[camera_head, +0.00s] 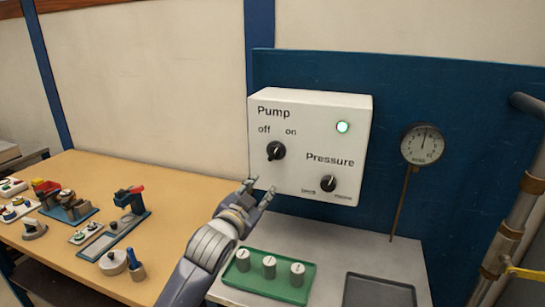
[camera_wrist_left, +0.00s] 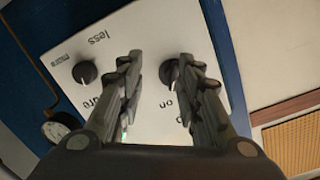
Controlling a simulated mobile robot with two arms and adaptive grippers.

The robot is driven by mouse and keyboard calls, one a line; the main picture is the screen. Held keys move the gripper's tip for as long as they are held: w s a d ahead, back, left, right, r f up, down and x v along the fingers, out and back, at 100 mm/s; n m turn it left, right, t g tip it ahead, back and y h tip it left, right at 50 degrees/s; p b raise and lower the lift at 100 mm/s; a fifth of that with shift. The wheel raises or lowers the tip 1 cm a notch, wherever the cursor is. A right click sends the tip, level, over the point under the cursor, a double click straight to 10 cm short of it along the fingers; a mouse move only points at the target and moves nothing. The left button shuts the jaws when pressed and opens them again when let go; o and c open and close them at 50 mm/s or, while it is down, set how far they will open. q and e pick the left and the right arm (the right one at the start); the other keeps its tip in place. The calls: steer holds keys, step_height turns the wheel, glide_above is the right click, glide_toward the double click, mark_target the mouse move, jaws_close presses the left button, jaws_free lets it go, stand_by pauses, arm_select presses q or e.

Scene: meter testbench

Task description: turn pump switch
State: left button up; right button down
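The pump switch (camera_head: 276,150) is a round black knob under the words "off" and "on" on a white control box (camera_head: 300,112). A green lamp (camera_head: 342,127) glows at the box's upper right. My left gripper (camera_head: 259,188) is open and empty, below and in front of the box's lower left corner. In the left wrist view, the pump knob (camera_wrist_left: 169,72) shows beyond the open fingers (camera_wrist_left: 160,57), partly behind the right one; I see no contact. My right gripper is not in view.
A black pressure knob (camera_head: 328,183) sits lower right on the box. A gauge (camera_head: 422,144) on a thin stem stands right. Below are a green tray (camera_head: 239,279) with weights and a dark tray (camera_head: 378,291). The wooden table (camera_head: 178,206) holds several small parts.

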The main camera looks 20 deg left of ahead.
arm_select(q)
steer(key=t, duration=0.1)
glide_toward(273, 154)
steer(key=s, duration=0.1)
steer(key=w+p, duration=0.1)
steer(key=w, duration=0.4)
steer(key=w+p, duration=0.1)
steer(key=w, duration=0.4)
steer(key=shift+w+d, duration=0.2)
steer(key=shift+w, duration=0.1)
jaws_close()
